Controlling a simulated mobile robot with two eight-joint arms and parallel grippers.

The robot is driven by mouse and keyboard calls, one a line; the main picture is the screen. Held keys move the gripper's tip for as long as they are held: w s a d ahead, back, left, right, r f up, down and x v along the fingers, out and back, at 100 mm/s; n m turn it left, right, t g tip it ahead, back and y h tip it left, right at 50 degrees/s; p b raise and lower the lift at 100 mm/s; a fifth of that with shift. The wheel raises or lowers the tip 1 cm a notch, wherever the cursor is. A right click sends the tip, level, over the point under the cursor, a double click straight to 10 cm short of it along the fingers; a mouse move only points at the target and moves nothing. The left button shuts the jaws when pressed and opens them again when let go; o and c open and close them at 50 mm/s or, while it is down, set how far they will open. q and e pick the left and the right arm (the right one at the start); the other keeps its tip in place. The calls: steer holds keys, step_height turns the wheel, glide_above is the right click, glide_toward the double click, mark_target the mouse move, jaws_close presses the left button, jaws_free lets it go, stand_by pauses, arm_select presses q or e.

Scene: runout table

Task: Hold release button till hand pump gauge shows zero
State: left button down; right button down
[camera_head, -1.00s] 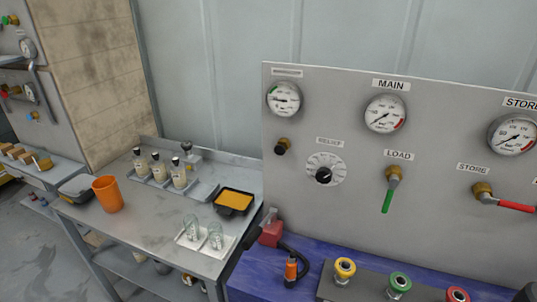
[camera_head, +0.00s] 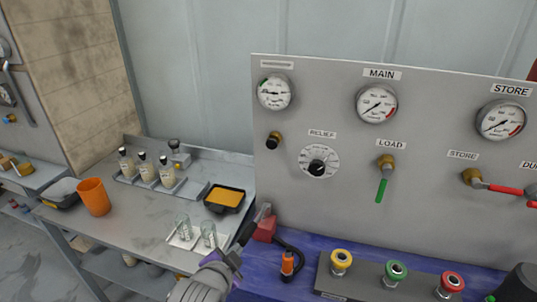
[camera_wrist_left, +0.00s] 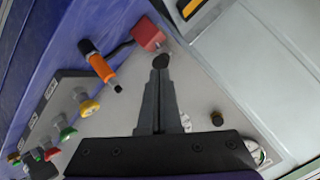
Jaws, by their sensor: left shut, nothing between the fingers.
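The hand pump (camera_head: 265,228) is a small red block with a dark lever on the blue bench, at the panel's lower left corner. Its red body also shows in the left wrist view (camera_wrist_left: 148,33). A small gauge (camera_head: 274,92) with a green mark is at the panel's top left; its needle is too small to read surely. I cannot make out a release button on the pump. My left gripper (camera_head: 235,251) is just left of and below the pump lever. In the wrist view its fingers (camera_wrist_left: 160,70) are shut and empty, close to a dark round end. My right gripper is not seen.
The panel carries MAIN (camera_head: 376,103) and STORE (camera_head: 500,119) gauges, a RELIEF dial (camera_head: 318,161) and a green-handled LOAD valve (camera_head: 385,175). Glass jars (camera_head: 208,236) stand on the left table.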

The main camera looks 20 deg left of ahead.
mark_target(272, 145)
arm_select(q)
steer(key=w+d+r+m+t, duration=0.1)
steer(key=w+r+m+t, duration=0.2)
steer(key=r+m, duration=0.2)
steer(key=w+d+r+m+t+h, duration=0.1)
steer(key=w+r+m+t, duration=0.2)
steer(key=r, duration=0.6)
steer(key=w+m, duration=0.1)
steer(key=m, duration=0.1)
steer(key=shift+w+r+m+h+b, duration=0.3)
steer(key=shift+r+b, duration=0.1)
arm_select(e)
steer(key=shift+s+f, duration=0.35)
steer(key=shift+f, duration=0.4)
arm_select(q)
steer(key=w, duration=1.4)
steer(key=shift+d+p, duration=0.1)
steer(key=shift+p, duration=0.3)
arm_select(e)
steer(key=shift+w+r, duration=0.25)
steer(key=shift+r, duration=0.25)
